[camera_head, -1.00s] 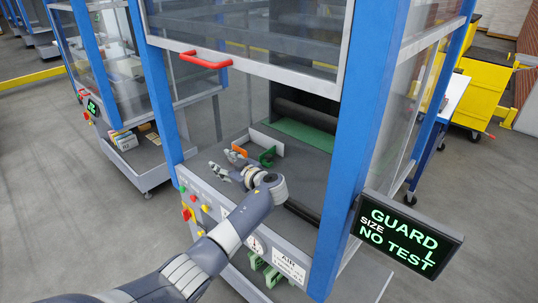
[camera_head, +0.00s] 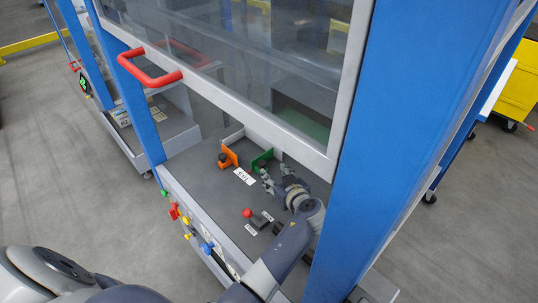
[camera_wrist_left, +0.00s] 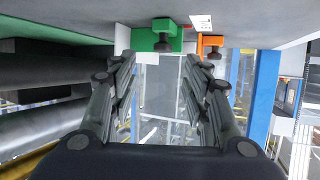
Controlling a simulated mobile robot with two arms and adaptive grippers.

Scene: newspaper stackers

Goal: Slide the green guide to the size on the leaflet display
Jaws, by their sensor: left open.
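The green guide (camera_head: 262,159) stands on the grey deck inside the blue-framed machine, beside the white back strip. It also shows at the top of the left wrist view (camera_wrist_left: 157,38), with a dark knob on it. An orange guide (camera_head: 228,156) stands to its left. A white size label (camera_head: 244,176) lies on the deck in front of them. My left gripper (camera_head: 277,181) is open and empty, close to the green guide on its near right side. In the left wrist view its fingers (camera_wrist_left: 162,78) are spread, with the green guide beyond them. The display is out of view now.
A raised clear guard with a red handle (camera_head: 148,68) hangs above the deck. A blue post (camera_head: 390,150) stands right of my arm. A red knob (camera_head: 247,213) and small dark block sit on the front deck. Buttons (camera_head: 187,222) line the front panel.

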